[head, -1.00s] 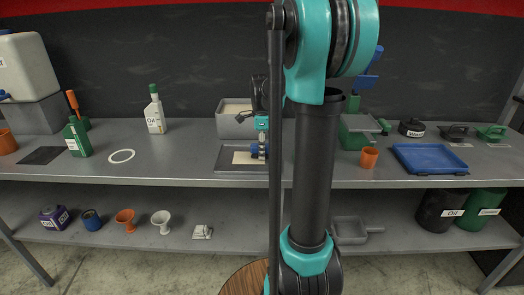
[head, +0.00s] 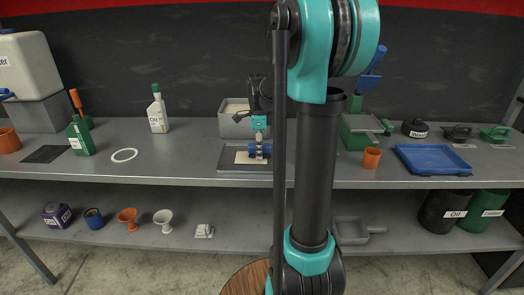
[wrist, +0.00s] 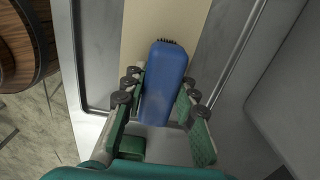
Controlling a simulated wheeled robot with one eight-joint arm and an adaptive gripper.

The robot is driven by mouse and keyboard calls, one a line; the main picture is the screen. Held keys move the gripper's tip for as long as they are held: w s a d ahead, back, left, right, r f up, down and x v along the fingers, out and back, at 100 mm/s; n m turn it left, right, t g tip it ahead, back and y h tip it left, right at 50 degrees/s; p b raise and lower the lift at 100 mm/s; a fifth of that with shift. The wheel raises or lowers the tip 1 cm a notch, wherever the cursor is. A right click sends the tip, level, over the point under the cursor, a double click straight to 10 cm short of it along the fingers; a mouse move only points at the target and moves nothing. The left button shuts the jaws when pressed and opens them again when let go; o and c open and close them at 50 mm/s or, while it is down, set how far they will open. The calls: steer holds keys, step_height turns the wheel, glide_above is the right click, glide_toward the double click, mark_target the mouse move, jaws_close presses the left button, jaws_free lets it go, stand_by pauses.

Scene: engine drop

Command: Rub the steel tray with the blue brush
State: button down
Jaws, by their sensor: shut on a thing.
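The steel tray (head: 228,160) lies on the upper shelf near its front edge, left of my arm. A beige patch (head: 244,157) covers part of its floor, and it also shows as a pale strip in the wrist view (wrist: 145,28). My gripper (head: 259,146) is over the tray. Its fingers are on both sides of the blue brush (wrist: 165,80), shut on it. In the wrist view the brush's dark bristles show at the far end, over the beige strip. I cannot tell whether the bristles touch the tray. My arm hides the tray's right side in the head view.
A grey bin (head: 232,125) stands behind the tray. A white ring (head: 124,155) and a white bottle (head: 157,112) stand to the left. An orange cup (head: 371,158) and a blue tray (head: 432,160) are right of my arm. The shelf just left of the steel tray is clear.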

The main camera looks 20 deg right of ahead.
mark_target(251, 144)
steer(key=shift+w+a+f, duration=0.1)
steer(key=shift+w+a, duration=0.1)
steer(key=shift+a, duration=0.55)
steer(key=shift+w+a+f, duration=0.1)
steer(key=shift+w+a, duration=0.1)
steer(key=shift+a, duration=0.5)
steer(key=shift+r, duration=0.15)
steer(key=shift+r, duration=0.35)
steer(key=shift+w+a, duration=0.25)
steer(key=shift+a, duration=0.55)
steer(key=shift+w+a, duration=0.3)
steer(key=shift+a, duration=0.5)
steer(key=shift+w+a, duration=0.25)
steer(key=shift+a, duration=0.55)
steer(key=shift+f, duration=0.45)
steer(key=shift+s+a+r, duration=0.1)
steer(key=shift+s+a, duration=0.1)
steer(key=shift+s, duration=0.55)
